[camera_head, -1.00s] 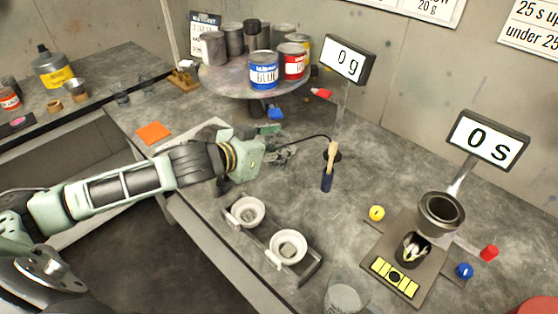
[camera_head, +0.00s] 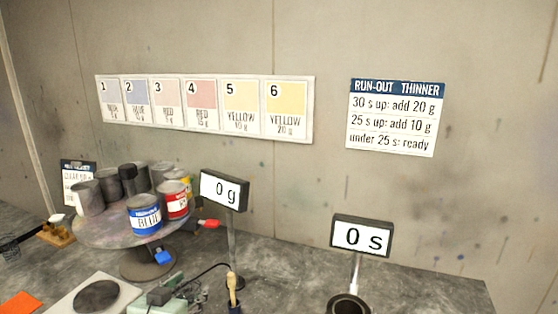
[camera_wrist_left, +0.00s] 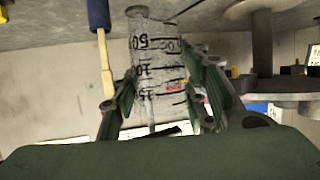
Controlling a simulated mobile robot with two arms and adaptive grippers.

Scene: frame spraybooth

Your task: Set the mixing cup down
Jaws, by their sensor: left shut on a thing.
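The mixing cup (camera_wrist_left: 157,62) is clear, with dark graduation marks, and shows in the middle of the left wrist view, where the scene appears upside down. My left gripper (camera_wrist_left: 158,112) is shut on it, with one green finger on each side. In the head view my left gripper (camera_head: 184,296) shows only partly at the bottom edge; I cannot make out the cup there. A dark round plate (camera_head: 97,294) on a pale base lies to its left. My right gripper is not in view.
A round stand (camera_head: 88,232) carries several grey cups, a blue can (camera_head: 145,216) and a red can (camera_head: 175,200). The scale display (camera_head: 223,190) reads 0 g and the timer display (camera_head: 361,236) 0 s.

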